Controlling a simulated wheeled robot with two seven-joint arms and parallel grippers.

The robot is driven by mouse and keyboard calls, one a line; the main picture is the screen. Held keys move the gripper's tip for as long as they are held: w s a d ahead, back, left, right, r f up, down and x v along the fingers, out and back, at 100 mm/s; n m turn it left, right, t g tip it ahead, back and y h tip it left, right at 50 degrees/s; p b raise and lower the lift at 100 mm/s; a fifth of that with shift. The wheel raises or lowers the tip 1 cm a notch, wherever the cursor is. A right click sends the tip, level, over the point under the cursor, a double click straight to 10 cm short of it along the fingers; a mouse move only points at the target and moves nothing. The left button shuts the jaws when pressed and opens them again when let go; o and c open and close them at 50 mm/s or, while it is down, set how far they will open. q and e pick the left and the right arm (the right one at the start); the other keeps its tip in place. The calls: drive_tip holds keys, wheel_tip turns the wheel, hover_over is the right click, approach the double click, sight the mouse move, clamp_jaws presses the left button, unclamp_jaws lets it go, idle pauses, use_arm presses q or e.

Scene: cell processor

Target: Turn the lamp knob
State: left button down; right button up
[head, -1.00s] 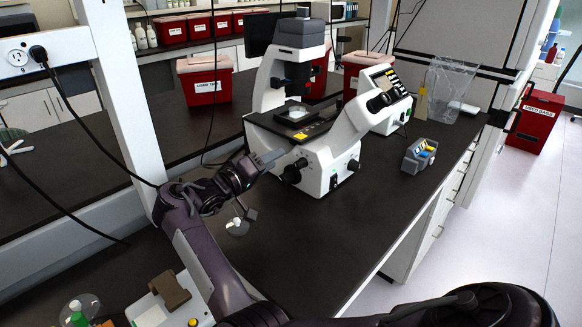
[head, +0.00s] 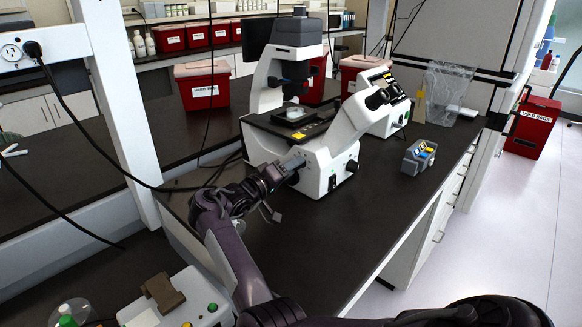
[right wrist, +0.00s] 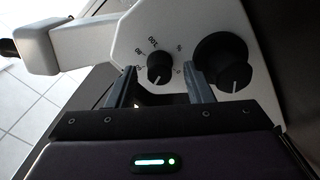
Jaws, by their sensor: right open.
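The white microscope (head: 325,172) stands on the dark bench in the head view. In the right wrist view its side panel carries a small black knob (right wrist: 159,67) with a number scale around it, which looks like the lamp knob. A larger black knob (right wrist: 222,63) sits to its right. My right gripper (head: 292,165) is at the lower left side of the microscope. Its fingers are open, one on each side of the small knob, with a visible gap to it. The right finger lies between the two knobs. In the head view the gripper hides the small knob. My left gripper is not in view.
A small rack with coloured items (head: 419,157) stands right of the microscope. A red-and-white bin (head: 203,87) stands behind at the left. Black cables hang and lie at the left. The bench front right of my arm is clear.

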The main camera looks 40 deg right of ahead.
drive_tip(key=shift+d, duration=0.15)
drive_tip(key=c, duration=1)
drive_tip(key=shift+m+b, duration=3.35)
drive_tip(key=shift+m, duration=1.05)
